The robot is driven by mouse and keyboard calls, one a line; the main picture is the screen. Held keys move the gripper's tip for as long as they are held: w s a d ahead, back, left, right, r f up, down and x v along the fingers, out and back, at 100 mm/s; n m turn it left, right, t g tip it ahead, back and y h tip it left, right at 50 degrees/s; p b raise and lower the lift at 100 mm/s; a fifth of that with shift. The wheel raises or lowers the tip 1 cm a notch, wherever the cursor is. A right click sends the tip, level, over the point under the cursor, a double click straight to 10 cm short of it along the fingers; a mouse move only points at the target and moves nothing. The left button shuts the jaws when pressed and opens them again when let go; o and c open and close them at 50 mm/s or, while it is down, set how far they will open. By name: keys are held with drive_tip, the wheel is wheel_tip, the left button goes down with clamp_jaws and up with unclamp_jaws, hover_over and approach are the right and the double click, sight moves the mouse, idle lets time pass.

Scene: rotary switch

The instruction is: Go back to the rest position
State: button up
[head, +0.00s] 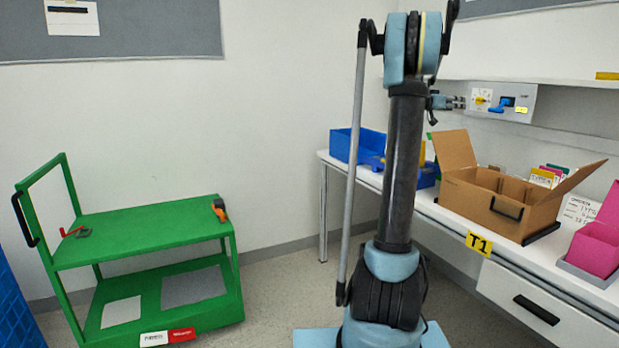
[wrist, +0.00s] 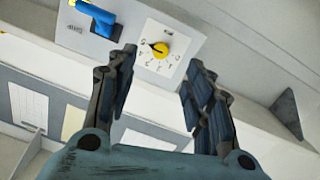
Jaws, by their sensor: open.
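The rotary switch shows in the wrist view as a yellow knob (wrist: 160,50) with a dark pointer mark on a white dial plate (wrist: 147,71). In the head view the yellow knob (head: 481,99) is small on the wall panel, just beyond my fingertips. My gripper (head: 460,102) reaches toward the panel from the left. In the wrist view my gripper (wrist: 158,72) has its two fingers spread wide with nothing between them. The knob lies beyond the gap between the fingertips, and no contact with it shows.
A blue lever (head: 505,105) sits beside the knob on the panel. Below stand an open cardboard box (head: 490,205), a blue bin (head: 345,146) and a pink box (head: 597,245) on the white workbench (head: 440,212). A green cart (head: 140,236) stands left. Floor between cart and bench is partly free.

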drive_tip(key=s+a+f+n+g+y, duration=0.1)
drive_tip(key=s+a+f+n+y, duration=0.3)
drive_tip(key=s+a+f, duration=0.8)
drive_tip(key=s+a+f+n+g+y, duration=0.1)
drive_tip(key=s+a+f+n+y, duration=0.3)
drive_tip(key=s+a+f, duration=0.9)
drive_tip(key=s+a+f+n+g+y, duration=0.1)
drive_tip(key=s+a+f+n+y, duration=0.3)
drive_tip(key=s+a, duration=1.7)
drive_tip(key=s+f+y, duration=0.3)
drive_tip(key=f+y, duration=0.1)
drive_tip(key=f, duration=0.4)
drive_tip(key=shift+s+a+f, duration=0.15)
drive_tip(key=shift+a+f, duration=0.1)
drive_tip(key=shift+f, duration=0.15)
drive_tip(key=shift+w+f, duration=0.2)
drive_tip(key=shift+w, duration=0.2)
